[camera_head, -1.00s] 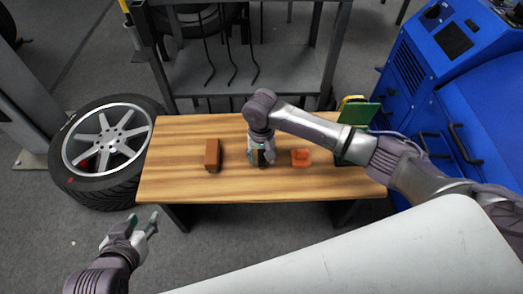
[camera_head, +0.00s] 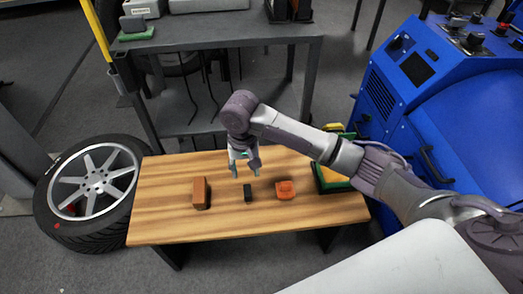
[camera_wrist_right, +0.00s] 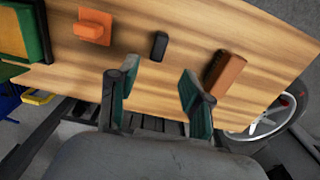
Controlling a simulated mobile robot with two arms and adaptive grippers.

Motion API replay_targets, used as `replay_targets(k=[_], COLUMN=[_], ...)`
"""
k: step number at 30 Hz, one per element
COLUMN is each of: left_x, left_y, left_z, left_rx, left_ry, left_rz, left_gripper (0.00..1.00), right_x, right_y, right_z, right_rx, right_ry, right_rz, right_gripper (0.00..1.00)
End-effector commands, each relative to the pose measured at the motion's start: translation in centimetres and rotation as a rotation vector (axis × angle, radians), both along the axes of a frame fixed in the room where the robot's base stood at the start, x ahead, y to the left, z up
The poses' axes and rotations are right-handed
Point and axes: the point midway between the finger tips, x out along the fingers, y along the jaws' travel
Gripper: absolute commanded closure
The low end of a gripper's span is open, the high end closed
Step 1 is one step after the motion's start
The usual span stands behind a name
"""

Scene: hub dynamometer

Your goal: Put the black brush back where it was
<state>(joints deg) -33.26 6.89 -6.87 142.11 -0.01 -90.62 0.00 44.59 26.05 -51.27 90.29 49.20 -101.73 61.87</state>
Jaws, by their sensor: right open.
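The small black brush (camera_head: 248,192) rests on the wooden table between a brown block-shaped brush (camera_head: 201,193) and an orange piece (camera_head: 286,190). My right gripper (camera_head: 245,172) is open and empty, just behind and above the black brush in the head view, apart from it. In the right wrist view, the black brush (camera_wrist_right: 159,46) lies beyond the gap between the open fingers (camera_wrist_right: 155,92). My left gripper is out of view.
The wooden table (camera_head: 165,225) has free room at its front. A green and yellow box (camera_head: 332,180) stands at its right end. A wheel (camera_head: 92,190) is at left, a grey shelf (camera_head: 215,55) behind, and a blue machine (camera_head: 450,90) at right.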

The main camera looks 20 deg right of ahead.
Motion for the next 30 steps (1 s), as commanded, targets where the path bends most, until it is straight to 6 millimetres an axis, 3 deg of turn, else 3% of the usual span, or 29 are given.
replay_targets(k=[4,7,12,16,20,24,30], left_x=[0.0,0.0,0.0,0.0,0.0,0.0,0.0], left_y=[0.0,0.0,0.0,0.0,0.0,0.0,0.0], left_z=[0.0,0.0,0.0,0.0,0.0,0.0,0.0], left_rx=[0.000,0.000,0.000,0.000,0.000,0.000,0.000], left_ry=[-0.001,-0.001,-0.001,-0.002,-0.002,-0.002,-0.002], left_rz=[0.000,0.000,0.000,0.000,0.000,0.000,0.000], left_gripper=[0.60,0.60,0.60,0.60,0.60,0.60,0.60], right_x=[-0.3,-1.7,-7.4,-12.1,-16.5,-20.8,-24.5], right_y=[0.2,1.5,5.3,6.1,3.7,-0.7,-5.2], right_z=[-0.1,-1.3,-4.1,-5.0,-5.2,-4.8,-4.0], right_rx=[0.005,0.037,0.163,0.229,0.207,0.102,-0.027], right_ry=[0.000,-0.007,-0.079,-0.184,-0.277,-0.320,-0.315], right_rz=[0.009,0.069,0.266,0.369,0.409,0.422,0.443], right_gripper=[0.51,0.51,0.51,0.51,0.51,0.51,0.51])
